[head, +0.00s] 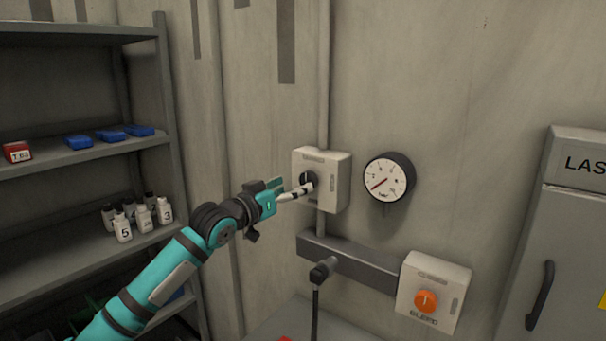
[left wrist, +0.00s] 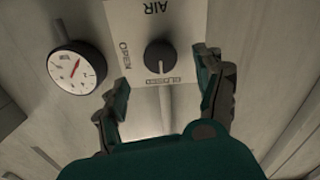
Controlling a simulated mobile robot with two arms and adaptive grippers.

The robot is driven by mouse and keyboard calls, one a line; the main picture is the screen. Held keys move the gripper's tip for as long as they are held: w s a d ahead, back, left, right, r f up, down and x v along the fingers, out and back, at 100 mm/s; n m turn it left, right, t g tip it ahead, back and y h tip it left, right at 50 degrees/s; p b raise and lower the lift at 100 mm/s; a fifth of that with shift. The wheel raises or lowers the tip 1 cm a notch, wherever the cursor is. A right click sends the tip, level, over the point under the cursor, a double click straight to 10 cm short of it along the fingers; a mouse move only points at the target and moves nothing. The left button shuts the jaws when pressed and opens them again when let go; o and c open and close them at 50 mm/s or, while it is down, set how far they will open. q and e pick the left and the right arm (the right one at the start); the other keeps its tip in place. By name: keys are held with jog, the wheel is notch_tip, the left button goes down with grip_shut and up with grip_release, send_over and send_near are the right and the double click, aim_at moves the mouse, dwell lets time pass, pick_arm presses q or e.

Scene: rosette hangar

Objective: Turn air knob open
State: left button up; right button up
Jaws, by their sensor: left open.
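The air knob (head: 308,179) is a black round knob on a pale wall box (head: 336,180). In the left wrist view the knob (left wrist: 160,57) shows a white mark, with the words AIR, OPEN and CLOSED on the box face (left wrist: 190,25) around it; the picture is turned over. My left gripper (head: 306,189) is at the box in the head view. In the left wrist view its fingers (left wrist: 165,85) are apart, one on each side below the knob, with nothing between them. I cannot tell whether they touch the box. My right gripper is not in view.
A round gauge (head: 388,178) hangs right of the box. Below are a dark bar (head: 350,262), a black handle (head: 323,270) and a box with an orange knob (head: 425,301). Shelves (head: 90,155) with bottles and blue items stand left; a grey cabinet (head: 575,240) stands right.

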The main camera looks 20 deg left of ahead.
aim_at(306, 181)
pick_arm(q)
jog(key=p+x, duration=0.1)
jog(key=x, duration=0.4)
jog(key=shift+w, duration=0.15)
jog(key=shift+f, duration=0.1)
jog(key=c, duration=1.2)
jog(key=shift+o, duration=0.2)
